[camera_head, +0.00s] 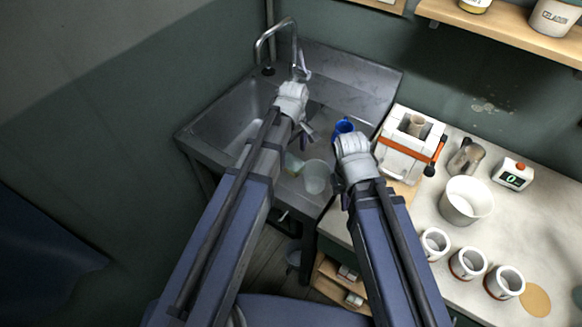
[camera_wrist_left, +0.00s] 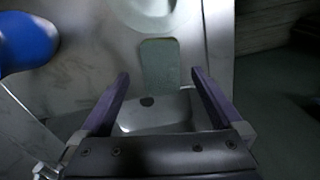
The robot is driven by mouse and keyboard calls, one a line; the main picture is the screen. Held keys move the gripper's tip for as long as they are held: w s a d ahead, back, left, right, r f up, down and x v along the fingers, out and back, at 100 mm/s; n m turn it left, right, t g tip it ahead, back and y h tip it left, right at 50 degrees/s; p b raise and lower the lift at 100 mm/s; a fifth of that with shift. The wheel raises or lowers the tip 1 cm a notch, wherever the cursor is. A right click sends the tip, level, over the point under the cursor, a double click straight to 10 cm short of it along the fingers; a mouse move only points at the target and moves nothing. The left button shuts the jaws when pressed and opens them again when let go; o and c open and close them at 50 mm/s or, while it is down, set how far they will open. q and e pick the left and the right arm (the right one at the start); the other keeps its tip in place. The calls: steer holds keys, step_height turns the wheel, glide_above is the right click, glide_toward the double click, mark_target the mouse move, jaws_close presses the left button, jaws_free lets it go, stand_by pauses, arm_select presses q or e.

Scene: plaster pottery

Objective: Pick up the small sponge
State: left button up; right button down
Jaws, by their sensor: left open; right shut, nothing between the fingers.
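The small sponge (camera_head: 293,164) looks pale yellow-green in the head view, on the metal sink's drainboard beside a white bucket, partly hidden by my left arm. In the left wrist view a flat grey-green rectangle (camera_wrist_left: 159,65), which looks like the sponge, lies between and just beyond my fingertips. My left gripper (camera_head: 307,134) is open and empty above the sink; its two fingers (camera_wrist_left: 158,78) show spread apart in the wrist view. My right gripper (camera_head: 340,188) is shut and empty, to the right of the white bucket.
The white bucket (camera_head: 316,177) stands close to the sponge; its round base or rim shows at the wrist view's top (camera_wrist_left: 150,8). A blue object (camera_head: 344,125) stands behind my right wrist. The sink basin (camera_head: 235,118) and faucet (camera_head: 277,32) are left and behind. Cups crowd the right worktop.

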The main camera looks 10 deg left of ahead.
mark_target(292, 162)
arm_select(q)
step_height(292, 162, down, 3)
steer(key=shift+f+b, duration=0.1)
steer(key=shift+b, duration=1)
arm_select(e)
step_height(292, 162, down, 3)
steer(key=shift+f, duration=0.1)
arm_select(q)
steer(key=c, duration=1.4)
